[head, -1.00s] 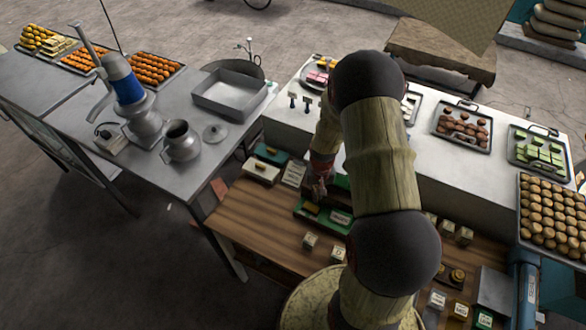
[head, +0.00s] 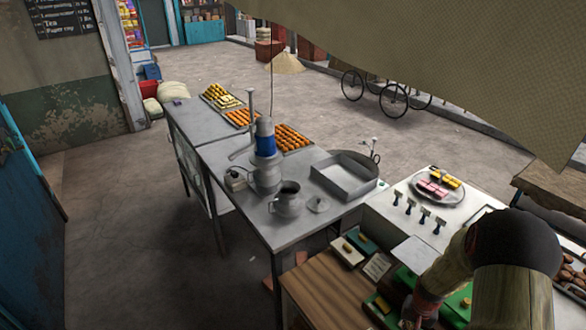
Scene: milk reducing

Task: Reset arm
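My arm (head: 515,250) reaches in from the bottom right corner, bent at a dark round joint. Its lower end drops over the wooden shelf of the stall, near the green trays. My gripper (head: 418,312) is only partly in view at the bottom edge. Its fingers cannot be made out, nor whether it holds anything.
A metal table (head: 240,205) holds a steel pot (head: 287,203), an empty square tray (head: 345,180) and trays of orange sweets (head: 292,138). A white counter (head: 405,225) carries a plate of pink and yellow sweets (head: 437,187). The floor at the left is clear.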

